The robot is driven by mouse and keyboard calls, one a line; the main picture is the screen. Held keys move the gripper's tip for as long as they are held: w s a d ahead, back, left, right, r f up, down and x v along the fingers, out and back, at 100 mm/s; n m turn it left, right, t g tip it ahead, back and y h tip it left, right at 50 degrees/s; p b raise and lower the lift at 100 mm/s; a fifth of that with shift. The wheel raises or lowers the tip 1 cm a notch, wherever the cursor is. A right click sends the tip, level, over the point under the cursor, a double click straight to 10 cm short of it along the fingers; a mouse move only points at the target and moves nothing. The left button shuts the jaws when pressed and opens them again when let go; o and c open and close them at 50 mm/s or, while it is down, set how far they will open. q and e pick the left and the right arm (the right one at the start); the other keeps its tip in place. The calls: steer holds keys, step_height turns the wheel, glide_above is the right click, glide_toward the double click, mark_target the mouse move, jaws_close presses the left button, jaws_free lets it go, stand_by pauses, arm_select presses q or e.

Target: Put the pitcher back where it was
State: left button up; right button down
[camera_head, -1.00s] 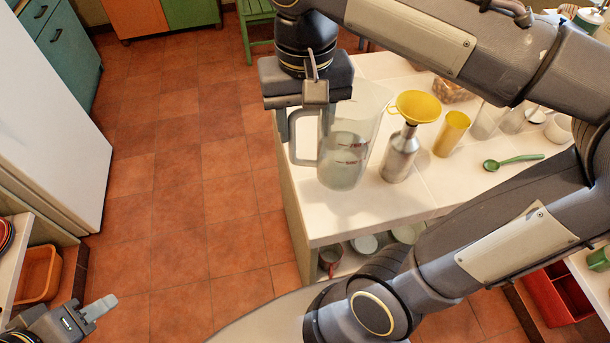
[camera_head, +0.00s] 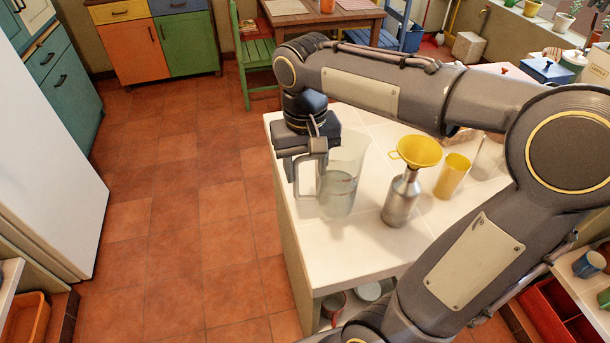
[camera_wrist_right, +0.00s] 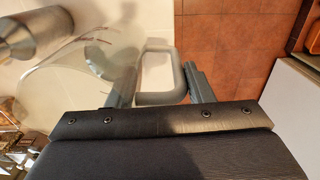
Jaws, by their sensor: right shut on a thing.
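The clear pitcher (camera_head: 342,178) is upright at the left side of the white counter (camera_head: 345,262), left of a metal bottle. I cannot tell for certain whether its base touches the counter. My right gripper (camera_head: 310,168) is on its left side, shut on the handle. In the right wrist view, the pitcher's handle (camera_wrist_right: 172,70) passes between the fingers of the right gripper (camera_wrist_right: 160,88), and the clear body extends to the left. My left gripper is out of view.
The metal bottle (camera_head: 402,200) with a yellow funnel (camera_head: 419,151) stands close to the pitcher's right. A yellow cup (camera_head: 453,176) is farther right. The counter's front part is bare. My right arm hides part of the counter. A white fridge (camera_head: 45,160) stands at left across open floor.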

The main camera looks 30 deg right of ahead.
steer(key=shift+w+d+f, duration=0.1)
steer(key=shift+w+f, duration=0.1)
steer(key=shift+f, duration=0.55)
steer(key=shift+w+d+f, duration=0.1)
steer(key=shift+w+f, duration=0.15)
steer(key=shift+f, duration=0.55)
steer(key=shift+w+d+f, duration=0.1)
steer(key=shift+w+f, duration=0.1)
steer(key=shift+f, duration=0.7)
steer(key=c, duration=0.7)
jaws_free()
